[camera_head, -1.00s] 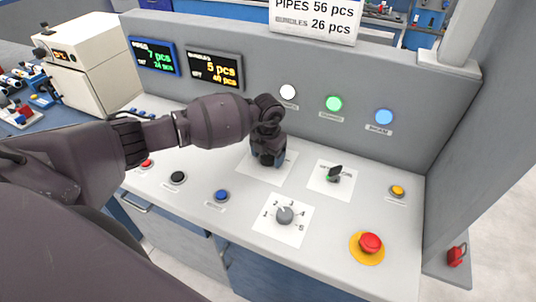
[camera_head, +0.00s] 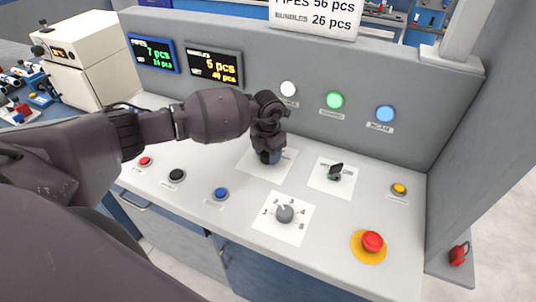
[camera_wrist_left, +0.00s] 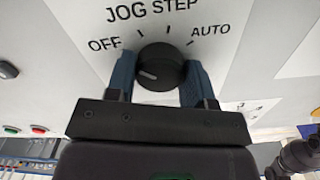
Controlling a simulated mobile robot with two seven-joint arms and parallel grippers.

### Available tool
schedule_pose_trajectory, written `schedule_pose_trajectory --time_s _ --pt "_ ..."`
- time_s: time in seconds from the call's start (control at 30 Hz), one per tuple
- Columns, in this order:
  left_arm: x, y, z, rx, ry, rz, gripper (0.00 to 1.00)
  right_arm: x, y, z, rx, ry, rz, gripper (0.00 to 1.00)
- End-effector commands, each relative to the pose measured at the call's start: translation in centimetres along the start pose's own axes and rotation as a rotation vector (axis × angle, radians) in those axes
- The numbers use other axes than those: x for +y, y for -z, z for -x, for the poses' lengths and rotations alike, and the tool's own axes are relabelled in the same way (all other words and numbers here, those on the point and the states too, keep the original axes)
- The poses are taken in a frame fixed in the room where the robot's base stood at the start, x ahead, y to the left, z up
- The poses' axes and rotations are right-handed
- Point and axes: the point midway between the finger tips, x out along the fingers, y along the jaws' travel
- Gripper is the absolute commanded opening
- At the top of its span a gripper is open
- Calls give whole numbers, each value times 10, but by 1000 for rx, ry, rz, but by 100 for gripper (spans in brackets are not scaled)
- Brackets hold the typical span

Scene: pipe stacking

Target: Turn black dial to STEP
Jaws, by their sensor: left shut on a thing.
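The black dial (camera_wrist_left: 162,68) shows in the left wrist view on a white plate (camera_wrist_left: 85,15) marked OFF, JOG, STEP and AUTO. A short pale mark on the dial's face lies toward its left side, on the OFF side of the scale, not at STEP. My left gripper (camera_wrist_left: 159,80) has one blue finger on each side of the dial and is shut on it. In the head view the left gripper (camera_head: 269,157) is down at the panel and hides the dial.
Blue (camera_head: 221,194), black (camera_head: 177,175) and red (camera_head: 145,161) buttons line the front. The upright back wall (camera_head: 310,75) is close behind.

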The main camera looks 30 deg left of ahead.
Motion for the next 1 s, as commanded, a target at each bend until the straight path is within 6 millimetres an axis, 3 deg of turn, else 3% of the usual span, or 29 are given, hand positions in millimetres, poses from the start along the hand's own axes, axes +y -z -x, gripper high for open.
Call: schedule_pose_trajectory --time_s 0.7,1.0 --pt "0 0 -3 1 0 -672 25 -4 -66 -17 -60 0 0 70" --pt "0 0 -2 1 0 -939 25 -6 -81 -24 -70 3 1 70"
